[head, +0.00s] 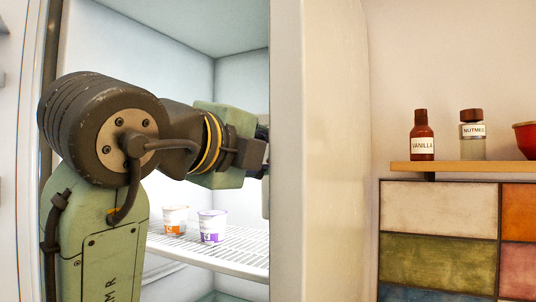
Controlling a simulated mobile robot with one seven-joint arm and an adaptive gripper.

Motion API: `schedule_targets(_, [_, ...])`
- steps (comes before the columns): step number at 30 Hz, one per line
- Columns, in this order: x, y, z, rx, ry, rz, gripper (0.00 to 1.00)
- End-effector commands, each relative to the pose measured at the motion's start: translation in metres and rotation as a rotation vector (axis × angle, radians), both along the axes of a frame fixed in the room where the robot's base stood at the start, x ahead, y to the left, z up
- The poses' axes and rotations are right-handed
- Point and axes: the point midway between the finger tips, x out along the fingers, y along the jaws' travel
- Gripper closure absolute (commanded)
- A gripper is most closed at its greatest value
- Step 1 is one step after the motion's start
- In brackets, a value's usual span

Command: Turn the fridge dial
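The open fridge shows its pale interior wall (240,75) and a wire shelf (240,245). My arm reaches in from the left, across the opening toward the fridge's right side. The near end of my gripper (262,150) shows at the edge of the fridge's front side panel (300,150). The panel hides the rest of it, including the fingertips. I cannot tell whether it is open or shut, or touching anything. The dial is not visible in this view.
An orange-labelled cup (175,219) and a purple-labelled cup (212,227) stand on the wire shelf below my arm. Right of the fridge, a wooden shelf (460,167) holds a vanilla bottle (422,138), a nutmeg jar (472,138) and a red bowl (526,140) above patchwork tiles (438,208).

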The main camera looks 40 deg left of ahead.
Motion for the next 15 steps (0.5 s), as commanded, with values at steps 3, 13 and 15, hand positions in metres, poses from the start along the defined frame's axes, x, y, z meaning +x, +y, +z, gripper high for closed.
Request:
schedule_targets(3, [-0.0001, -0.0005, 0.0013, 0.013, 0.0, -0.001, 1.0])
schedule_targets(13, [-0.0001, -0.0006, 0.0013, 0.015, 0.0, -0.001, 1.0])
schedule_targets(15, [-0.0001, -0.0007, 0.0013, 0.015, 0.0, -0.001, 0.74])
